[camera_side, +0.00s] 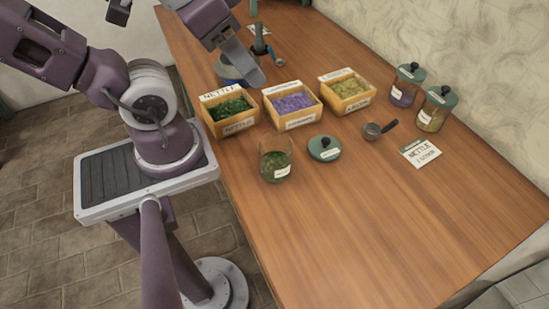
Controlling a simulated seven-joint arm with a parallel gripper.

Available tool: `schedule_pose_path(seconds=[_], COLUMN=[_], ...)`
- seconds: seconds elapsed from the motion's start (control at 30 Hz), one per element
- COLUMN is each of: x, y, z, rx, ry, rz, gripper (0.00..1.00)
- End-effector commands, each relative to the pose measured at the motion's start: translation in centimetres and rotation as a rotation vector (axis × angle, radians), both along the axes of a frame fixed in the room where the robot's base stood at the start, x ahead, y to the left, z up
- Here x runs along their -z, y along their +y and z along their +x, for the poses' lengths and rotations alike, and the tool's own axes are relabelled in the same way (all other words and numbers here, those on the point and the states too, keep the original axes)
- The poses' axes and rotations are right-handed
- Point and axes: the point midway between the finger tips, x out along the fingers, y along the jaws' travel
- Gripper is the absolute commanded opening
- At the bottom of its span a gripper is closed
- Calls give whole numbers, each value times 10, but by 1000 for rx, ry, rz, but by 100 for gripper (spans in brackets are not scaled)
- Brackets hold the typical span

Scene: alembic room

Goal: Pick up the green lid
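The green lid (324,150) lies flat on the wooden table, with its dark knob up and a small white label at its edge. It is just right of an open glass jar (276,163) holding some green leaves. My gripper (256,80) hangs above the far part of the table, behind the crates and well away from the lid. It is seen from the side, so whether its fingers are open or shut does not show. Nothing is visible in it.
Crates of green nettle (232,124), purple herb (300,122) and yellowish herb (352,107) stand behind the lid. A metal scoop (372,131) and a nettle card (421,153) lie to its right. Two jars with green lids (405,90) (434,114) stand at the wall. The front table is clear.

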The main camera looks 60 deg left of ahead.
Motion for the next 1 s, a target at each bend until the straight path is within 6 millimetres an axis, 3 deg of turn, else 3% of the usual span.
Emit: schedule_pose_path(seconds=[0.2, 0.5, 0.77, 0.87, 1.0], x=[0, 0, 0, 2, 26], y=[0, 0, 0, 0, 2], z=[0, 0, 2, 20, 81], rx=[0, 0, -8, -107, -458], ry=[0, 0, 4, 49, 180], rz=[0, 0, -6, -62, -220], gripper=[39, 98, 100, 100, 100])
